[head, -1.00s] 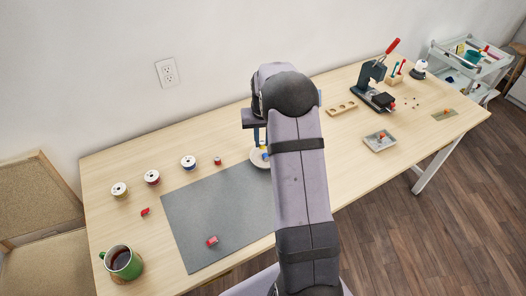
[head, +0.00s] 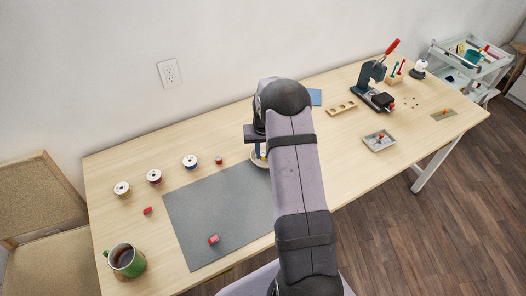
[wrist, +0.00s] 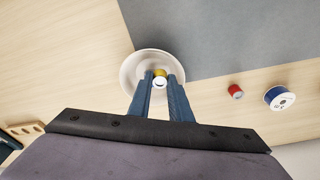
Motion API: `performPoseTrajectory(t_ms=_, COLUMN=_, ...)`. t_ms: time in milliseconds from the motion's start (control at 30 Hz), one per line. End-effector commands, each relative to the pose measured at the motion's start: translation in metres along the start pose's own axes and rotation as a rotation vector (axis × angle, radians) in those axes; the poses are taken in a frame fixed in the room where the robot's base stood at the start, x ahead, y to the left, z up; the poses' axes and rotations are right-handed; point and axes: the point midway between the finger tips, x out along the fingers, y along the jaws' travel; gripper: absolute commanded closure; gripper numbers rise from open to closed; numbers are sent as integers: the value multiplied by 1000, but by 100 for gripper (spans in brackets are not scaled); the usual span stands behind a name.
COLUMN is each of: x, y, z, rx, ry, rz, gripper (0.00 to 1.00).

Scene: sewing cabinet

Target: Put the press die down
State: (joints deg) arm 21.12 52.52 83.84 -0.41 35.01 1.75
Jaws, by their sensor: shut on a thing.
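My gripper (wrist: 160,88) points down over a round white dish (wrist: 131,72). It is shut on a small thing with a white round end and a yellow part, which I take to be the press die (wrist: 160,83). The die is between the fingertips, and in the wrist view it overlaps the dish; I cannot tell whether it touches the dish. In the head view my arm hides most of the dish (head: 256,163), and the die is too small to make out clearly.
A grey mat (head: 215,215) lies left of the dish. Thread spools (head: 190,161), a small red spool (head: 219,160) and a mug (head: 126,259) stand to the left. A lever press (head: 370,85), a wooden block with holes (head: 342,107) and a grey tray (head: 379,143) are to the right.

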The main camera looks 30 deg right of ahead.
Motion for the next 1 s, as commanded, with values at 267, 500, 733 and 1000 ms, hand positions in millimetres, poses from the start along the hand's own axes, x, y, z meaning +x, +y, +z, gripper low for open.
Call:
performPoseTrajectory(t_ms=267, x=2, y=0, z=0, rx=0, ry=0, rz=0, gripper=65)
performPoseTrajectory(t_ms=500, x=2, y=0, z=0, rx=0, ry=0, rz=0, gripper=63)
performPoseTrajectory(t_ms=733, x=-4, y=0, z=-1, rx=0, ry=2, rz=0, gripper=63)
performPoseTrajectory(t_ms=1000, x=-38, y=0, z=-1, rx=0, ry=5, rz=0, gripper=63)
